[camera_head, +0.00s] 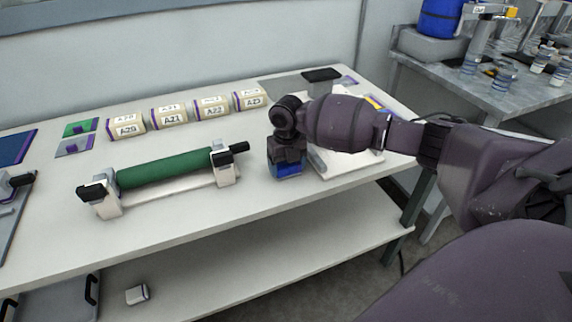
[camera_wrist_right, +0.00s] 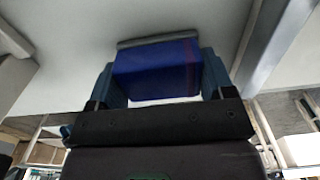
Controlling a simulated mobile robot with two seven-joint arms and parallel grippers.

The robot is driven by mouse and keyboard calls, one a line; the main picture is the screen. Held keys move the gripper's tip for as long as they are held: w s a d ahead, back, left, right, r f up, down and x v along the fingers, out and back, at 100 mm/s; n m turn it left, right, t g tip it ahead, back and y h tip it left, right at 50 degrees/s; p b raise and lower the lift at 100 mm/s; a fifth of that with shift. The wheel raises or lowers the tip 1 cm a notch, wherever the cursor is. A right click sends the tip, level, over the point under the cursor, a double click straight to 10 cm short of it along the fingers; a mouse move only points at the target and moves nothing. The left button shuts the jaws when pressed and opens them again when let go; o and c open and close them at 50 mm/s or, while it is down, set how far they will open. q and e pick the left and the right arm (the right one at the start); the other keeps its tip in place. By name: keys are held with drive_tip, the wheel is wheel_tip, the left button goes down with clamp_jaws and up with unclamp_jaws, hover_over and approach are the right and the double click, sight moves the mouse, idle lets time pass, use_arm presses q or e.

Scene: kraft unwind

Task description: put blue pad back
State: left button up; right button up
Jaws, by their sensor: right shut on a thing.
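My right gripper (camera_head: 287,158) is over the table's front half, just right of the green roll. It is shut on the blue pad (camera_wrist_right: 155,70), a blue block with a grey edge that sits between the two fingers in the right wrist view. In the head view only a small blue part of the pad (camera_head: 289,171) shows below the fingers. Whether the pad touches the table top is unclear. My left gripper is not in view.
A green roll (camera_head: 165,167) lies on a white stand. A white tray (camera_head: 345,163) lies partly behind my right arm. Green (camera_head: 80,128) and grey plates and a dark blue mat (camera_head: 14,148) lie at the left.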

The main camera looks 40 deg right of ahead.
drive_tip(key=shift+r, duration=0.1)
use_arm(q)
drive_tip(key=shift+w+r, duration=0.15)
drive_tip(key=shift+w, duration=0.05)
use_arm(e)
drive_tip(key=o, duration=0.7)
drive_tip(key=shift+f, duration=0.2)
drive_tip(key=shift+o, duration=0.9)
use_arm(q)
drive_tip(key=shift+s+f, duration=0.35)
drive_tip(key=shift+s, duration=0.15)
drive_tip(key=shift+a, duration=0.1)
use_arm(e)
drive_tip(key=shift+r, duration=0.1)
